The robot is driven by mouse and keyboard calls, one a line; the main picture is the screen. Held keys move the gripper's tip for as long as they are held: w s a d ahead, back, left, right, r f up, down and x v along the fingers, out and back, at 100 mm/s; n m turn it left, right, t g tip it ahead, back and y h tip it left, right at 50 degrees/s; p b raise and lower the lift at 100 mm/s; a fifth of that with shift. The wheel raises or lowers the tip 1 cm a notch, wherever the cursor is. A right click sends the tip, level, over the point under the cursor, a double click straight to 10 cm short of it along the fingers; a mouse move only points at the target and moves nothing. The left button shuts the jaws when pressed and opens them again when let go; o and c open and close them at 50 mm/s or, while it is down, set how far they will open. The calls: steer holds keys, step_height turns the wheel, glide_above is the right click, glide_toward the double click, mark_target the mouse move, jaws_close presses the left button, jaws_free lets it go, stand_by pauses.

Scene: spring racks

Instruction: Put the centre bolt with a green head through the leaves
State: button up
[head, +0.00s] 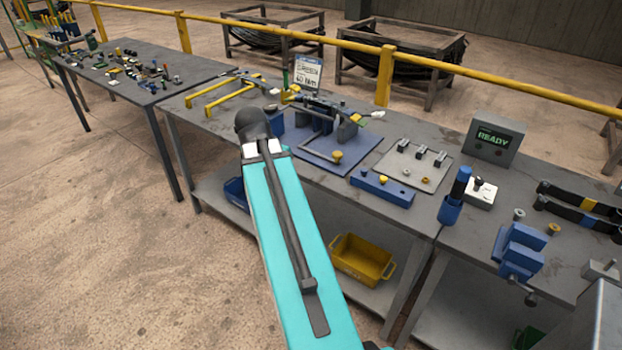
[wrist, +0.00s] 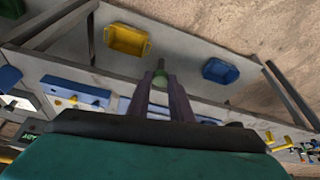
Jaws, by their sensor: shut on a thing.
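My gripper (wrist: 161,73) shows in the wrist view with its two dark fingers close together. It is shut on the bolt with a green head (wrist: 160,80), whose green end shows between the fingertips. The bolt's shank is hard to make out. In the head view my own arm covers part of the bench, and I cannot clearly make out the gripper. The dark leaves (head: 326,104) appear to lie across a blue fixture (head: 310,150) on the bench. Their hole is too small to see.
A sign card (head: 308,71) stands behind the fixture. A yellow frame (head: 232,97) is to its left. A blue block (head: 382,187) and a grey plate (head: 412,165) with small parts lie to its right. A yellow bin (head: 362,259) sits on the lower shelf. A yellow rail runs behind.

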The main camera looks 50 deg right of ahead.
steer(key=w+a+r+n+t+y, duration=0.1)
steer(key=w+a+n, duration=0.4)
steer(key=a, duration=0.7)
steer(key=w+a+r+n+t+y, duration=0.1)
steer(key=w+a+r+n, duration=0.2)
steer(key=a, duration=0.9)
steer(key=w+a+r+n+t+y+b, duration=0.1)
steer(key=w+a+r+n+y, duration=0.1)
steer(key=w+a+n, duration=0.5)
steer(key=w+a, duration=0.2)
steer(key=a, duration=0.4)
steer(key=shift+w, duration=0.2)
steer(key=shift+s+f, duration=0.1)
